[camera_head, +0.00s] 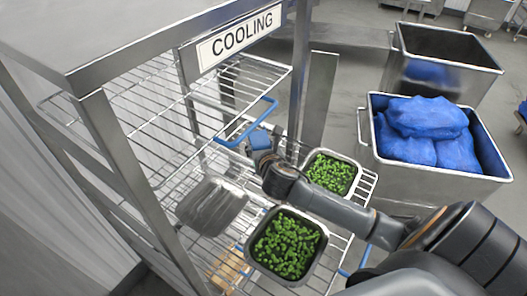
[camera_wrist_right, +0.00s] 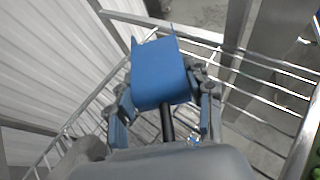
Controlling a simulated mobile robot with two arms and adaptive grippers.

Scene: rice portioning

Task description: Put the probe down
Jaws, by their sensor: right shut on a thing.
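The probe shows as a blue block-shaped body with a dark stem in the right wrist view (camera_wrist_right: 160,75). It sits between the fingers of my right gripper (camera_wrist_right: 165,100), which is shut on it. In the head view the blue probe (camera_head: 259,139) is at the tip of my right gripper (camera_head: 264,154), among the wire shelves of the cooling rack and left of the upper tray of green food. I cannot tell whether the probe touches a shelf. My left gripper is not in view.
The cooling rack carries a sign (camera_head: 240,32). On its shelves are two trays of green pieces, a nearer one (camera_head: 322,247) and a farther one (camera_head: 354,178), and a grey container (camera_head: 211,205). A metal bin (camera_head: 430,178) with blue bags stands right.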

